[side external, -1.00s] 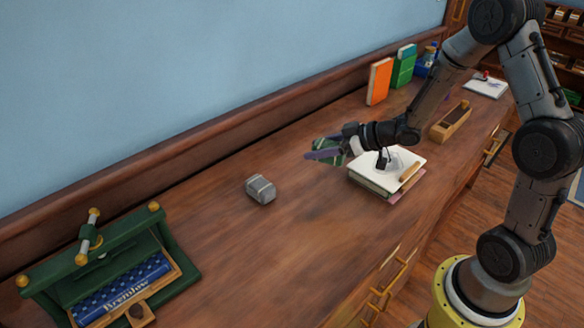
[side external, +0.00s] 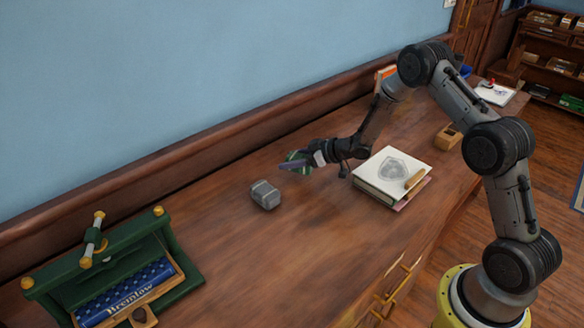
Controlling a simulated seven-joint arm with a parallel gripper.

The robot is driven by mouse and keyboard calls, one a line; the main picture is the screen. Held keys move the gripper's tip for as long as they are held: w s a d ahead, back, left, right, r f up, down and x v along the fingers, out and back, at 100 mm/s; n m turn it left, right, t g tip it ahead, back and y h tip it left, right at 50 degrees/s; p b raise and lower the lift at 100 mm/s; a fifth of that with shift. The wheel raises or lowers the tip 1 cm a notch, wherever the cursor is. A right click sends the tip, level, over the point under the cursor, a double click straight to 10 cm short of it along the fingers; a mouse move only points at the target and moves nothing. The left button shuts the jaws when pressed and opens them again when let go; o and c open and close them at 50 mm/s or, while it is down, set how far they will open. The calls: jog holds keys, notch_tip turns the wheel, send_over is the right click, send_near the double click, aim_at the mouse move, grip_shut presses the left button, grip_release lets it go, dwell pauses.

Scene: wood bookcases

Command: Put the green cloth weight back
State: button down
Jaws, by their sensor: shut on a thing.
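My gripper (side external: 297,164) is shut on a green cloth weight (side external: 297,155), which shows as a small green patch between and behind the fingers. The fingers hide most of it. It is held above the wooden desk (side external: 240,250), up and to the right of a grey block-shaped weight (side external: 265,195) with a lighter band. The grey weight lies on the desk, apart from my gripper.
A green press (side external: 190,262) holding a blue book (side external: 130,288) stands at the lower left. A stack of books (side external: 375,190) with a crest and a small wooden piece lies to the right. A wooden box (side external: 447,136) and an orange book (side external: 385,73) are farther back. The desk's middle is clear.

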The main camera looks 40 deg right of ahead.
jog(key=shift+f, duration=1.35)
jog(key=shift+c, duration=0.6)
grip_release()
jog(key=shift+f, duration=0.25)
